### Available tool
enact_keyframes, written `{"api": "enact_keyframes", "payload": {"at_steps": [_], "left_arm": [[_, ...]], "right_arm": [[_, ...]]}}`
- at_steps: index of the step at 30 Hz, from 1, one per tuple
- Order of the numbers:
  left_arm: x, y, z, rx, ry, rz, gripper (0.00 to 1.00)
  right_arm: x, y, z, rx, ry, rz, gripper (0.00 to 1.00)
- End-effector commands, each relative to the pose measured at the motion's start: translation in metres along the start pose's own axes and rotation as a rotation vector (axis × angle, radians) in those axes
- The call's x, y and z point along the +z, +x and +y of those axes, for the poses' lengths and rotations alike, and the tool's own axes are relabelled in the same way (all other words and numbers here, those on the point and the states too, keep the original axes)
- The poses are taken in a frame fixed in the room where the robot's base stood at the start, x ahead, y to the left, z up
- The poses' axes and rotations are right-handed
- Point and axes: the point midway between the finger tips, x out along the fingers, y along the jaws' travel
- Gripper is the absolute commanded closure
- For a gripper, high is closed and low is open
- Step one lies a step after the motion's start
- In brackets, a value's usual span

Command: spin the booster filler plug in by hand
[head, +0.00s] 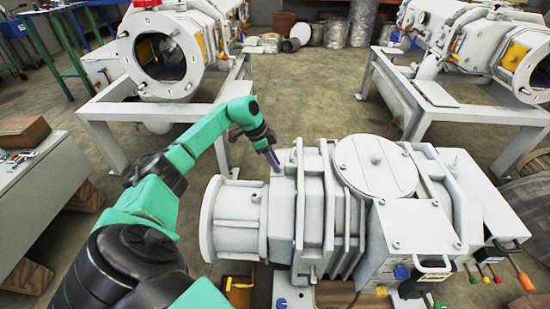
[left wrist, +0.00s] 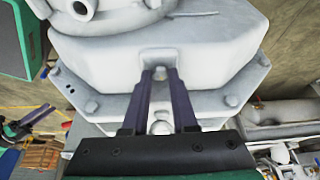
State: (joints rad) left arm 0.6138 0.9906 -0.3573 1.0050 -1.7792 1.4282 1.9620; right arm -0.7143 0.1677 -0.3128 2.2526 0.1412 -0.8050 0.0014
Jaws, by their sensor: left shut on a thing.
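The white vacuum booster (head: 240,225) lies across the middle front of the head view, its large round flange facing left. My left gripper (head: 275,166) reaches down from above to the top of its casing, just right of that flange. In the left wrist view the two purple fingers (left wrist: 160,76) straddle a small pale plug (left wrist: 160,74) at a notch in the booster's casing (left wrist: 215,55). The fingers are shut on the plug, which is largely hidden between them. I cannot tell how deep its thread sits. My right gripper is not in view.
A round lid (head: 376,166) and ribs stand to the right of the gripper on the same machine. Similar white machines on frames stand behind at left (head: 160,55) and right (head: 480,50). A grey bench (head: 45,185) is at the left. Open floor lies behind the booster.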

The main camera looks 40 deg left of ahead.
Motion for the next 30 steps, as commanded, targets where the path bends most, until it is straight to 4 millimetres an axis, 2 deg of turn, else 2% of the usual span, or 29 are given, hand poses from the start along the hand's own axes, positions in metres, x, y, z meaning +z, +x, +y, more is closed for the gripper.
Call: {"api": "enact_keyframes", "payload": {"at_steps": [1,3,8,14,21,30], "left_arm": [[-0.002,-0.005,-0.001,0.015,0.030,0.000,1.00],[-0.002,-0.005,-0.002,0.036,0.087,0.001,1.00],[-0.002,-0.002,-0.004,0.090,0.219,0.001,1.00],[-0.001,0.001,-0.006,0.152,0.372,0.001,1.00],[-0.001,0.002,-0.007,0.207,0.505,0.001,1.00],[-0.002,0.000,-0.008,0.237,0.578,0.000,1.00]], "right_arm": [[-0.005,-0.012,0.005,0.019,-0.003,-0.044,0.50],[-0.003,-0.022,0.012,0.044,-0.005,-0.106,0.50],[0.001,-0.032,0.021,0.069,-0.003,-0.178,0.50],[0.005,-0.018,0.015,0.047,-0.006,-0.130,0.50],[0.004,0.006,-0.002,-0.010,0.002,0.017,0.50],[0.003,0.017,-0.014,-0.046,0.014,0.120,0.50]]}}
